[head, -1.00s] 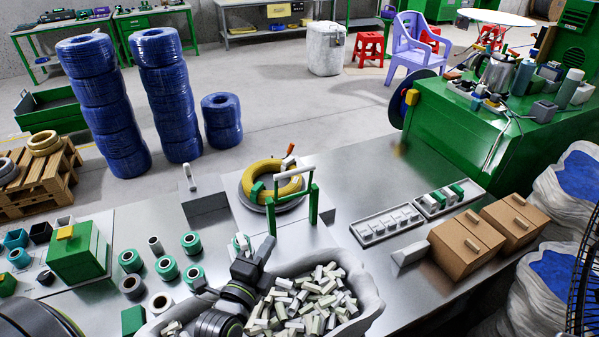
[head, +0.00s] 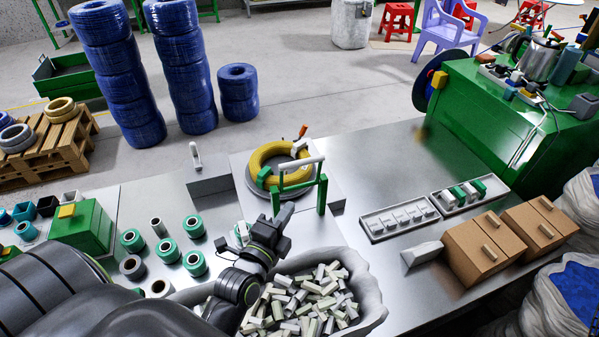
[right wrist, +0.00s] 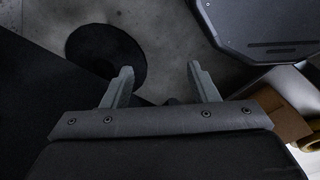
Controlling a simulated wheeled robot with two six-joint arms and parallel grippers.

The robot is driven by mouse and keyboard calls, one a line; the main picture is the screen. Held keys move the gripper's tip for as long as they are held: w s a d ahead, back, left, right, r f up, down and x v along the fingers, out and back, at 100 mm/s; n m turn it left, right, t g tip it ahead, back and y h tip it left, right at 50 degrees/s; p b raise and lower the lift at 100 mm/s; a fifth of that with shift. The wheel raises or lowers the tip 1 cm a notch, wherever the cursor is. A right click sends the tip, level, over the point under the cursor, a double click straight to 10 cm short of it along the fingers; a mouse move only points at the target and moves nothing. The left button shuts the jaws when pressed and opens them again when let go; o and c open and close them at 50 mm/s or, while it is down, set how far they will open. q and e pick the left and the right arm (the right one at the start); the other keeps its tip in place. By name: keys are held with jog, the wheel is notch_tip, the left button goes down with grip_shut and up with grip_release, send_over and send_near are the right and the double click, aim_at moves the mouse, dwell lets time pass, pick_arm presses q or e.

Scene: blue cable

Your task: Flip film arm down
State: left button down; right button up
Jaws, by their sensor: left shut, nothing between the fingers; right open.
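The film arm is a green upright frame (head: 322,195) with a white roller (head: 301,164) across its top. It stands in front of a yellow cable coil (head: 270,166) on a round grey plate. My left gripper (head: 285,214) is shut and empty. In the head view it shows just left of and in front of the frame's posts, below the white roller; I cannot tell whether it touches the frame. My right gripper (right wrist: 160,75) is open and empty in the right wrist view, above the floor, and does not show in the head view.
A sack of pale blocks (head: 368,298) lies just right of my left arm. Several green and white rolls (head: 168,250) and a green box (head: 88,228) stand to the left. White trays (head: 400,222) and brown boxes (head: 478,250) are at right. The metal table is clear behind the trays.

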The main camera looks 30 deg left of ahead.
aim_at(306, 164)
pick_arm(q)
jog(key=w+a, duration=0.1)
jog(key=w, duration=0.3)
jog(key=w+a+p, duration=0.1)
jog(key=w, duration=0.6)
jog(key=shift+w+a+f, duration=0.15)
jog(key=shift+w+a, duration=0.55)
jog(key=shift+a, duration=0.05)
pick_arm(e)
jog(key=shift+w+d+r, duration=0.1)
jog(key=shift+w+r, duration=0.2)
jog(key=shift+r, duration=0.2)
jog(key=shift+w+d+r, duration=0.1)
jog(key=shift+w+r, duration=0.15)
jog(key=shift+r, duration=0.25)
pick_arm(q)
jog(key=shift+w, duration=0.15)
pick_arm(e)
jog(key=shift+s+a, duration=0.1)
